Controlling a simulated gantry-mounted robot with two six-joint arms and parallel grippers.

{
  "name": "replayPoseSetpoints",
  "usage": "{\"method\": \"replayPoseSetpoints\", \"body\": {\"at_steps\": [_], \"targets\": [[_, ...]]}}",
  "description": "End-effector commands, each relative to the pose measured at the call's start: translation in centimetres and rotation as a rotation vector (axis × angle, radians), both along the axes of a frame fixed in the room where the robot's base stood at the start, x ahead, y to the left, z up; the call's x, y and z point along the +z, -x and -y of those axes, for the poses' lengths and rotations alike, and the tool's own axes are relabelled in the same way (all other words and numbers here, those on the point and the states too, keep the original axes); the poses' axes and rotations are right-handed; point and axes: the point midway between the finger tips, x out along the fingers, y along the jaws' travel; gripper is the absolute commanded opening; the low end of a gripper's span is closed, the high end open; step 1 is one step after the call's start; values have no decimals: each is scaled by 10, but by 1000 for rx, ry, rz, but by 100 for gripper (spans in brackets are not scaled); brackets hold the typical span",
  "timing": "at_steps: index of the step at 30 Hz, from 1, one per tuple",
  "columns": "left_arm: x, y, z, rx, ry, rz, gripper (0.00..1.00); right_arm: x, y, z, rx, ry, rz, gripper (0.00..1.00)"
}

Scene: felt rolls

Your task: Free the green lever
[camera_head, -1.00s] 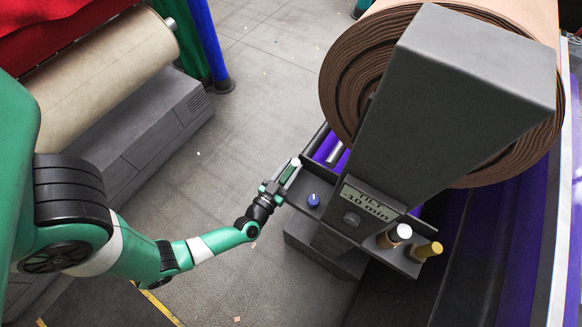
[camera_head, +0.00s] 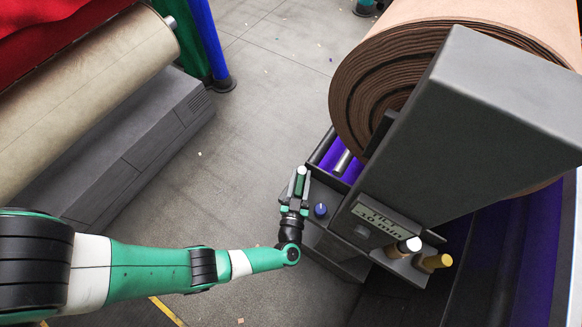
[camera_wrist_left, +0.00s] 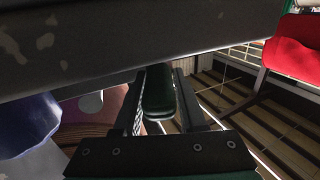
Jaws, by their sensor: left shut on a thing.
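The green lever (camera_head: 300,181), with a pale top end, stands at the left end of the grey control panel (camera_head: 390,262) under the big brown felt roll. My left gripper (camera_head: 298,190) is shut on it, one finger on each side. In the left wrist view the dark green lever (camera_wrist_left: 158,92) sits between the two fingers of my left gripper (camera_wrist_left: 160,103). Its lower part is hidden by the gripper. My right gripper is in neither view.
A blue knob (camera_head: 320,210) is close to the right of my left gripper. A white-topped brown lever (camera_head: 407,247) and a yellow lever (camera_head: 434,262) stand further right. A grey housing with a display (camera_head: 378,218) rises above the panel. Open floor (camera_head: 240,130) lies to the left.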

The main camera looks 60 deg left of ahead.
Motion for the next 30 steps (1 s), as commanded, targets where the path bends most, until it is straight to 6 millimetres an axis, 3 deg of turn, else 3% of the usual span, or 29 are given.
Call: {"method": "replayPoseSetpoints", "body": {"at_steps": [5,6,9,20,30], "targets": [[0,1,-1,1,-1,-3,0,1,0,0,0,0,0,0],[0,1,-1,1,-1,-2,47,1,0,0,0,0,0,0],[0,1,-1,0,-1,-1,62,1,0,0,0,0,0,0],[0,5,4,-2,0,-1,62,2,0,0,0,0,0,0],[1,54,57,-9,-1,-1,62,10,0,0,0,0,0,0]]}}
